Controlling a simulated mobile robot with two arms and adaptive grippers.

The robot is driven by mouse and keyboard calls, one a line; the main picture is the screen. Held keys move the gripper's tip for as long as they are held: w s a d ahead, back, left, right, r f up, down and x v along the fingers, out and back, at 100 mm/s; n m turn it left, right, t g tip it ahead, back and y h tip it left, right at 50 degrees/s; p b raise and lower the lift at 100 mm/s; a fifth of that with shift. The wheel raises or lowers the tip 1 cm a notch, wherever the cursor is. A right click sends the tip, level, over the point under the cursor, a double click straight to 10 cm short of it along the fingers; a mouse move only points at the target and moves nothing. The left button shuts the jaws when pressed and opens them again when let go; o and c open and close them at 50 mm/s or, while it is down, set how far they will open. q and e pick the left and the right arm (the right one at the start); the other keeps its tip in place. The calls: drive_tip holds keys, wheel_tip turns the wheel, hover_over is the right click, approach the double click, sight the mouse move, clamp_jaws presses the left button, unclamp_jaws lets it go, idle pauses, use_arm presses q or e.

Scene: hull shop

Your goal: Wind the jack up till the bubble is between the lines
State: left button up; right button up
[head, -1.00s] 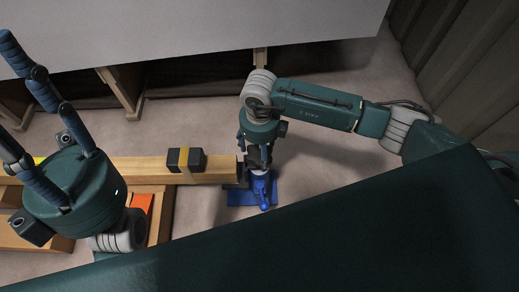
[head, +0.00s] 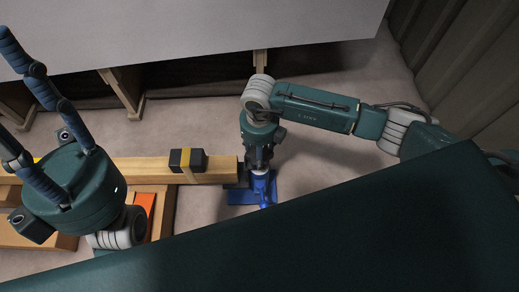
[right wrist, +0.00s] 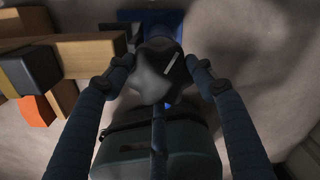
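The blue jack (head: 240,198) stands on the floor at the end of a wooden beam (head: 216,171). Its blue base also shows at the top of the right wrist view (right wrist: 140,16). A dark grey lobed knob (right wrist: 160,76) with a pale mark lies between the fingers of my right gripper (right wrist: 160,64), which appear closed against its sides. In the head view my right gripper (head: 258,158) points down over the jack and hides the knob. A dark block with a yellow band (head: 187,160) sits on the beam; no bubble or lines are readable. My left gripper (head: 22,110) is open and empty.
A large pale panel (head: 190,30) on wooden supports (head: 124,92) spans the back. An orange piece (head: 147,202) lies by the timber near my left arm. A ribbed wall (head: 455,60) stands at the right. Bare floor (head: 330,180) lies right of the jack.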

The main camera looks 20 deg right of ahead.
drive_tip(key=shift+o, duration=1.1)
wheel_tip(320, 180, up, 12)
